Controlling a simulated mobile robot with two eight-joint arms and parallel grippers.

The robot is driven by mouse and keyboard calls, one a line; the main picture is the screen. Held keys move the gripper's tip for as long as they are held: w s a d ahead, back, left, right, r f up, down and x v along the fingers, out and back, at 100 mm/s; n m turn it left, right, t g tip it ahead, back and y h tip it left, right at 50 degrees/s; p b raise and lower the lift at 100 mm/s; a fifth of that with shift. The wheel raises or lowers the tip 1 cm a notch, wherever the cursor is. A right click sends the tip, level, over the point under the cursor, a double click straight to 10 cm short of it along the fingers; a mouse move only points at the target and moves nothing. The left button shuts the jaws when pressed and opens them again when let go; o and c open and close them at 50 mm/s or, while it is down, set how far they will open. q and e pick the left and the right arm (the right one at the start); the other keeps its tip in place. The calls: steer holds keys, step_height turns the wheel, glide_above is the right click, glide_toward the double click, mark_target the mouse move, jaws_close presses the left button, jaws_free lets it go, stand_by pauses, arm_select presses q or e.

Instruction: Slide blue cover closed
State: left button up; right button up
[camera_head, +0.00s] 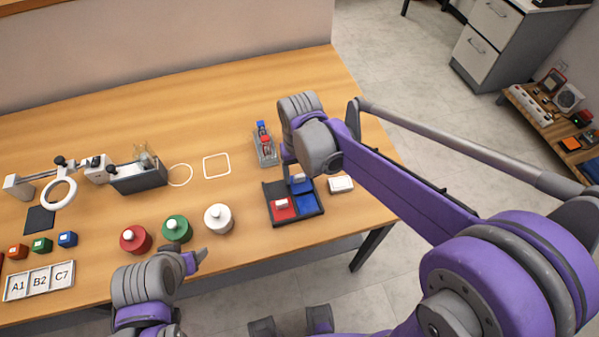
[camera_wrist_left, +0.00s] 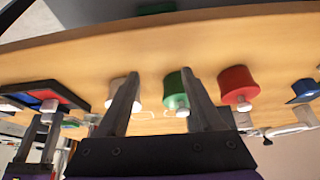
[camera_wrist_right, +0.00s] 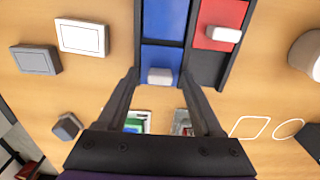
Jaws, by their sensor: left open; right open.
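A dark tray (camera_head: 312,214) holds a red cover (camera_head: 283,209) with a white knob at front left and a blue panel (camera_head: 308,204) at front right. Behind that panel is the blue cover (camera_wrist_right: 160,57) with a pale knob (camera_wrist_right: 160,76), partly hidden by my right gripper in the head view. My right gripper (camera_wrist_right: 158,80) is open, its fingertips either side of this knob in the right wrist view; I cannot tell whether they touch it. My left gripper (camera_wrist_left: 163,85) is open and empty by the table's front edge, near the white round container (camera_head: 218,219).
A white box (camera_head: 341,184) lies right of the tray. A clear bin (camera_head: 267,158) with red and blue items stands behind it. Green (camera_head: 177,228) and red (camera_head: 135,239) round containers stand to the left. The table's back middle is mostly clear.

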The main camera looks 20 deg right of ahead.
jaws_close()
stand_by(0.3)
stand_by(1.1)
